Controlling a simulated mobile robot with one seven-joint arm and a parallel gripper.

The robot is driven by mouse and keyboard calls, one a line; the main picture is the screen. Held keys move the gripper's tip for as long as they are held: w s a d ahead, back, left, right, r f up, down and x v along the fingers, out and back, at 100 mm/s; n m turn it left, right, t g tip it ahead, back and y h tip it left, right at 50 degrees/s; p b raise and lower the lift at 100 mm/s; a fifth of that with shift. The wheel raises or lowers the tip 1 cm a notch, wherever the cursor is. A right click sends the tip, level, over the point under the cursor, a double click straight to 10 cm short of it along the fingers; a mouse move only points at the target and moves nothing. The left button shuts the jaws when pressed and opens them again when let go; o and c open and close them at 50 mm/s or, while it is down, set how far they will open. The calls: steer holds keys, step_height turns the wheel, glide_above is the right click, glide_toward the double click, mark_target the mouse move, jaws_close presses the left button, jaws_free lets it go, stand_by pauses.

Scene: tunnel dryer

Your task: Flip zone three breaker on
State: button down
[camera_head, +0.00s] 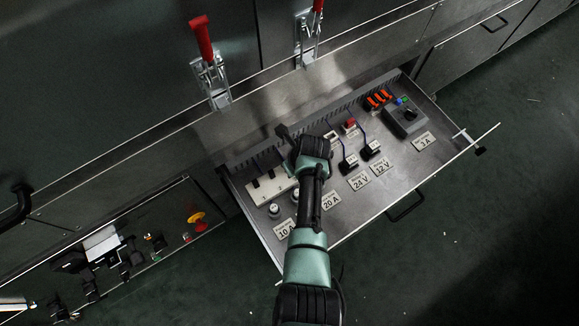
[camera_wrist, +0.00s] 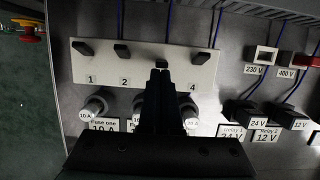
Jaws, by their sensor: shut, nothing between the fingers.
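The white breaker plate (camera_wrist: 105,62) lies across the upper middle of the wrist view, with black levers above the numbers 1, 2 and 4. The zone three lever (camera_wrist: 162,63) shows just past my fingertips and sits lower on the plate than its neighbours; its number is hidden behind my fingers. My gripper (camera_wrist: 160,73) is shut and empty, its tips at or just below that lever; I cannot tell whether they touch. In the head view the breaker plate (camera_head: 262,194) is at the left of the open drawer, partly covered by my arm.
Fuse knobs, including a 10 A one (camera_wrist: 93,107), stand below the plate. Black relays, one labelled 24 V (camera_wrist: 240,113), and a red 400 V part (camera_wrist: 307,61) are to the right. Red-handled clamps (camera_head: 203,40) rise behind the drawer (camera_head: 330,228). A yellow-red knob (camera_head: 196,217) is left.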

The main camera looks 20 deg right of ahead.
steer(key=shift+w+a+r, duration=0.1)
steer(key=shift+w+r, duration=0.1)
steer(key=shift+w, duration=0.05)
steer(key=shift+f, duration=0.1)
steer(key=shift+r+p, duration=0.8)
steer(key=shift+p, duration=0.1)
steer(key=shift+r, duration=0.1)
